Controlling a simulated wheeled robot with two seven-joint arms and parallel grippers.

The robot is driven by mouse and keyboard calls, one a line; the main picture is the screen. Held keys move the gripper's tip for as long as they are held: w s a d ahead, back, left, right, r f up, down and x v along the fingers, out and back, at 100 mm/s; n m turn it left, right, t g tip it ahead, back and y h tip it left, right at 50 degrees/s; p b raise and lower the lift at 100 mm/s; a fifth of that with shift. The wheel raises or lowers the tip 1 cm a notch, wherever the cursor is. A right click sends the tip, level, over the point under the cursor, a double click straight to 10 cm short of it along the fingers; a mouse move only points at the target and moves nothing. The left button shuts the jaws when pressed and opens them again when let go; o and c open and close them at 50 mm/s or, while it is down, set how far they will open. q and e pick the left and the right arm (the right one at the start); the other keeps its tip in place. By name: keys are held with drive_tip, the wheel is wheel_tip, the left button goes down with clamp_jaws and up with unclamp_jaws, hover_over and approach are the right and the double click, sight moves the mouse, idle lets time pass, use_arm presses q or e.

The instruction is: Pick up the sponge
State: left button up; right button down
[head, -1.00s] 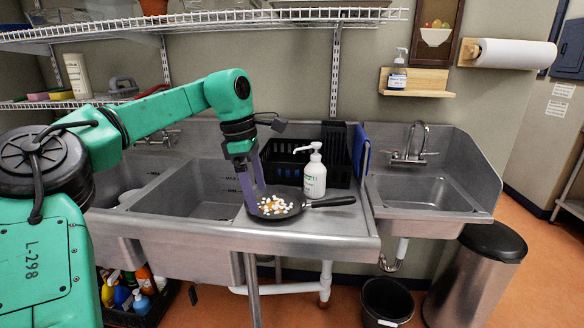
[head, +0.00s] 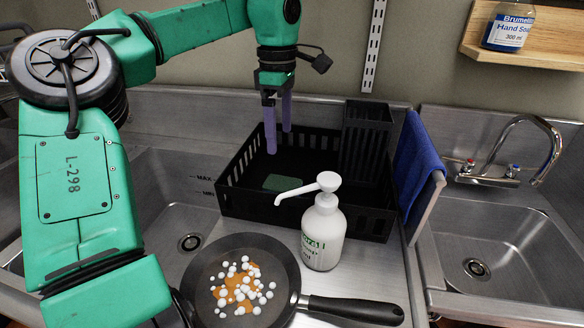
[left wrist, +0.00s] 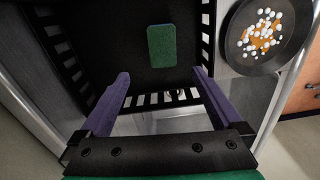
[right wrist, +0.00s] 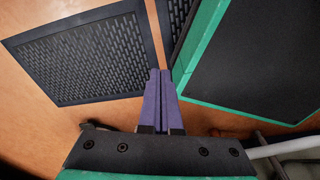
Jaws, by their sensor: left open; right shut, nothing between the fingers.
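The green sponge (head: 284,183) lies flat on the floor of the black crate on the steel counter. It also shows in the left wrist view (left wrist: 161,46), long side pointing away from the gripper. My left gripper (head: 278,140) hangs over the crate with its purple fingers pointing down, open and empty. In the left wrist view the fingers (left wrist: 160,80) are spread wide, with the sponge ahead between their lines and not touched.
The black crate (head: 250,197) has slotted walls around the sponge. A pan (head: 202,270) with white pieces sits in front. A blue cloth (head: 415,165) hangs at right; sinks lie on both sides.

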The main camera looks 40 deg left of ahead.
use_arm(q)
hover_over(281, 183)
drive_tip(key=f, duration=0.4)
drive_tip(key=s+f, duration=0.1)
drive_tip(key=f, duration=0.1)
drive_tip(key=shift+d+b, duration=0.2)
drive_tip(key=shift+b, duration=0.1)
drive_tip(key=f, duration=0.5)
drive_tip(key=w+f, duration=0.1)
drive_tip(key=f, duration=0.1)
drive_tip(key=shift+a+f+p, duration=0.15)
drive_tip(key=shift+a+p, duration=0.05)
drive_tip(key=shift+p, duration=0.2)
drive_tip(key=shift+f, duration=0.4)
drive_tip(key=c, duration=1.3)
use_arm(e)
drive_tip(key=shift+s+d, duration=0.2)
drive_tip(key=shift+s, duration=0.3)
